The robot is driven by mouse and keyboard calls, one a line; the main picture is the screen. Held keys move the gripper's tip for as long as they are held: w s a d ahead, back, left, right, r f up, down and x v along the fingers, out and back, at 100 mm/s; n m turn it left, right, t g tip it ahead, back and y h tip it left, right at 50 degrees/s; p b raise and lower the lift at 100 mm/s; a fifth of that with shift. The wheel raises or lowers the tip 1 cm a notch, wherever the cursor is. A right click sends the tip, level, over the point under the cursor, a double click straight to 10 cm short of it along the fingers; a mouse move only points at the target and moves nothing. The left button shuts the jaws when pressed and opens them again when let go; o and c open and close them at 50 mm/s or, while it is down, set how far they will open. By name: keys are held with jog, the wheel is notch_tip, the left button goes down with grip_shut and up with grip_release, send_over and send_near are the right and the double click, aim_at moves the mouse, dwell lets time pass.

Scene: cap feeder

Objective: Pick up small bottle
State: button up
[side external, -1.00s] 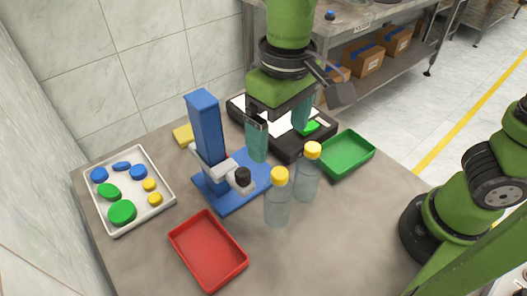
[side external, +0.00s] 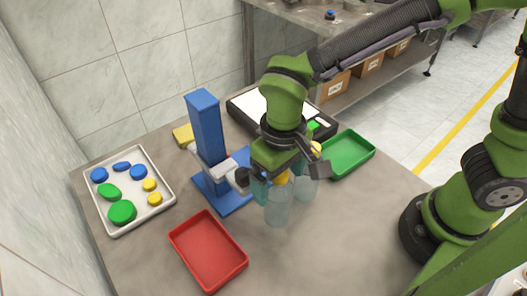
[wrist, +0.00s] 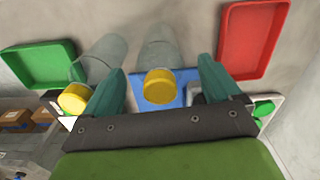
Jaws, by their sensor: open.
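Two clear bottles with yellow caps stand upright on the table: a nearer bottle (side external: 278,209) and a farther bottle (side external: 307,189) to its right. They look similar in size, so I cannot tell which is the small one. My gripper (side external: 280,184) is low over the nearer bottle, pointing down. In the wrist view my gripper (wrist: 162,66) is open, with one teal finger on each side of the nearer bottle's yellow cap (wrist: 159,88). The farther bottle's cap (wrist: 73,98) is outside the left finger. Contact is not clear. In the side view my gripper partly hides both caps.
A blue stand (side external: 206,125) with a grey arm is close on the left. A red tray (side external: 208,250) is in front, a green tray (side external: 348,153) behind right. A white tray (side external: 128,190) holds several coloured caps. Table at front right is clear.

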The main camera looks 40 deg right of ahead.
jog(key=shift+f, duration=1.9)
jog(key=c, duration=1.3)
jog(key=shift+r, duration=0.15)
jog(key=shift+c, duration=0.2)
